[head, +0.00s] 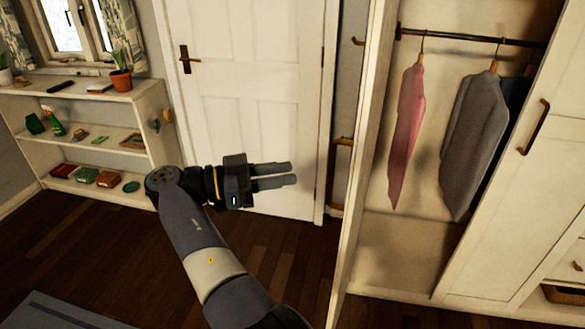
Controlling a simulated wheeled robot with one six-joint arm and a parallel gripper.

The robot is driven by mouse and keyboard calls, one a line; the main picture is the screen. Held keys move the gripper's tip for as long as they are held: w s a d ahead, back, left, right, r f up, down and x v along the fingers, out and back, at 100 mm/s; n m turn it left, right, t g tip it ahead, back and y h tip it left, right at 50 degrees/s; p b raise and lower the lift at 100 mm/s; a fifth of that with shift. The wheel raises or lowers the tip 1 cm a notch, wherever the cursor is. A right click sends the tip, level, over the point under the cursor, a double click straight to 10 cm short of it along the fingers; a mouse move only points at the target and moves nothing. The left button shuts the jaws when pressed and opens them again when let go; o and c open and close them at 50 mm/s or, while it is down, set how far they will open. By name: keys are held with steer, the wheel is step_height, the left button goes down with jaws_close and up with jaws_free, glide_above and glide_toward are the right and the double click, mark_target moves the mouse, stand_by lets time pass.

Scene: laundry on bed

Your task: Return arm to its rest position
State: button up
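My gripper (292,174) is in the middle of the head view, in front of the white door (252,90). Its two grey fingers point right, towards the open wardrobe (395,265). A narrow gap shows between the fingers, with nothing visible in it. My arm (205,250) rises from the bottom of the view, bends at a dark joint on the left, and turns right to the gripper. The gripper appears apart from the wardrobe's open door panel (362,150).
A pink garment (407,130) and a grey garment (473,140) hang from the wardrobe rail (470,38). A white shelf unit (95,98) at left carries a potted plant (121,78) and several small items. Dark wooden floor (100,235) is clear between shelf and arm. A grey mat edge (60,312) shows at bottom left.

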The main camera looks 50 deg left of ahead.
mark_target(334, 168)
steer(key=shift+w, duration=0.1)
stand_by(0.3)
steer(key=b+x, duration=0.2)
steer(key=x, duration=0.8)
steer(key=shift+w+d, duration=0.15)
steer(key=shift+d+b, duration=0.1)
steer(key=shift+b, duration=0.2)
steer(key=shift+w, duration=0.1)
